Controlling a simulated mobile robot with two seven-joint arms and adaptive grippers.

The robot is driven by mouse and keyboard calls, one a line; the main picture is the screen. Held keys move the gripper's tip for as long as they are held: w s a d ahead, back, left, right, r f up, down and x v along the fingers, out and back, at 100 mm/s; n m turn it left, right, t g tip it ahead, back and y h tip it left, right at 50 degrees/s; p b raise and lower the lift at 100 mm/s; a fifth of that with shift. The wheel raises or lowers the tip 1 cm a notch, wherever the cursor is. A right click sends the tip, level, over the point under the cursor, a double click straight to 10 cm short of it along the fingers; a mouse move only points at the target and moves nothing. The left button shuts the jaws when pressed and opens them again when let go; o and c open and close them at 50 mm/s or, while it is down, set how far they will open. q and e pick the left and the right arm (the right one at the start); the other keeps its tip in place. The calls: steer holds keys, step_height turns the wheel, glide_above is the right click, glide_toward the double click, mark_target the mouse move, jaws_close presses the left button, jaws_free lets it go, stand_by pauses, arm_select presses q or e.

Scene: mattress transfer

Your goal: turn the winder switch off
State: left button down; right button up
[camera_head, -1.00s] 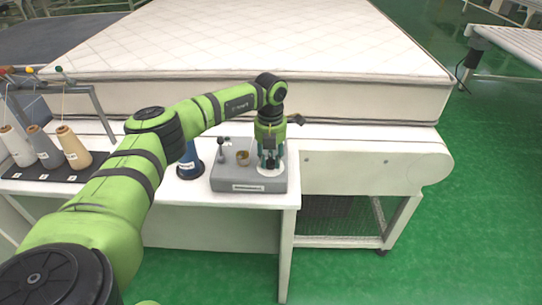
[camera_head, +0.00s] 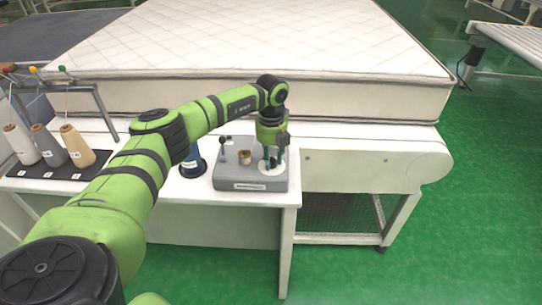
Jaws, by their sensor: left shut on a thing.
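The winder is a grey box (camera_head: 240,184) on the white table, with a black-topped post (camera_head: 224,150), a small brass-coloured part (camera_head: 245,157) and a round white plate (camera_head: 272,171) on top. My left gripper (camera_head: 272,162) points down over the white plate at the box's right side. Its fingers are shut on the winder switch, which they mostly hide. Which way the switch is turned cannot be told. My right gripper is not in view.
A blue cone (camera_head: 192,160) stands just left of the winder, partly behind my arm. Several thread cones (camera_head: 77,147) stand on a black mat under a rack at the left. A white mattress (camera_head: 260,90) lies behind. Green floor (camera_head: 470,220) is clear at the right.

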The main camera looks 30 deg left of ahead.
mark_target(273, 158)
arm_select(q)
steer(key=shift+s+d+f, duration=0.2)
steer(key=shift+d+f, duration=0.05)
steer(key=c, duration=1)
jaws_free()
steer(key=shift+w+r, duration=0.15)
steer(key=shift+r, duration=0.25)
step_height(273, 158, up, 12)
steer(key=shift+d+f, duration=0.1)
steer(key=shift+f, duration=0.1)
